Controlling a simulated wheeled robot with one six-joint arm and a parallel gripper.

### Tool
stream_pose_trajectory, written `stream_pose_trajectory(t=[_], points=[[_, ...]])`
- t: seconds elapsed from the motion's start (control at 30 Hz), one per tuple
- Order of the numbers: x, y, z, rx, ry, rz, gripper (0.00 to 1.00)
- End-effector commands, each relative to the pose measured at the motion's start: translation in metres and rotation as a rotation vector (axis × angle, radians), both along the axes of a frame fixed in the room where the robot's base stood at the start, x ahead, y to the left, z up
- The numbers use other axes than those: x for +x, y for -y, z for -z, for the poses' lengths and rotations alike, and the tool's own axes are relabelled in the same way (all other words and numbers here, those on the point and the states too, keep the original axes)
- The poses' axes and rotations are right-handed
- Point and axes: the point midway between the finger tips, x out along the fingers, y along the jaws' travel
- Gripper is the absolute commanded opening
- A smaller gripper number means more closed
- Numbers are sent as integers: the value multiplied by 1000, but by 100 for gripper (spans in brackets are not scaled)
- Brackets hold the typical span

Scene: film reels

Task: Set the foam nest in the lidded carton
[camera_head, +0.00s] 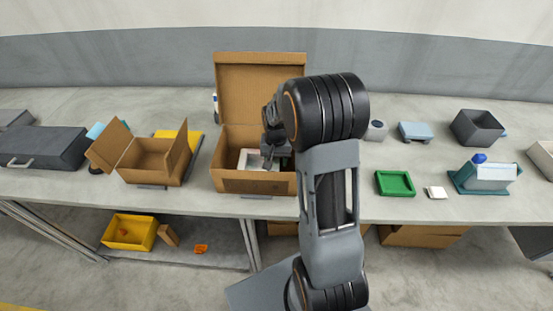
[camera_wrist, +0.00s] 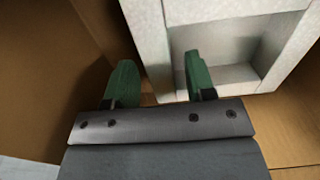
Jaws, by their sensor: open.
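The lidded carton (camera_head: 252,186) is brown cardboard and stands near the table's middle with its lid raised at the back. The foam nest (camera_head: 247,158) is a pale block inside the carton, at its left. In the wrist view the foam nest (camera_wrist: 153,40) shows a square recess. My gripper (camera_wrist: 160,80) is open, with green fingertips. One fingertip is over the gap beside the nest's wall and the other is at the recess. I cannot tell whether either touches the foam. In the head view my arm hides the carton's right part.
An open-flapped carton (camera_head: 150,160) stands to the left, near a dark case (camera_head: 45,147). To the right are a green tray (camera_head: 395,183), a small white block (camera_head: 437,192), a grey bin (camera_head: 477,127) and a teal tray (camera_head: 458,184). A yellow bin (camera_head: 129,232) sits on the lower shelf.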

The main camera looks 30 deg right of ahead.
Motion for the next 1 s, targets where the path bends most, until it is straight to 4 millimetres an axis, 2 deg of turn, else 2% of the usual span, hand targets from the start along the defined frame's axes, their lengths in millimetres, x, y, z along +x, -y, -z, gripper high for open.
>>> stream_pose_trajectory(t=[0.17, 0.23, 0.6, 0.87, 1.0], points=[[0, 0, -7, 0, 2, 0, 50], [1, 0, -16, -2, 5, 0, 50], [1, 0, -85, -2, 5, 0, 50], [0, 0, -116, -1, 3, -1, 50], [-13, -12, -133, -7, 31, -46, 50]])
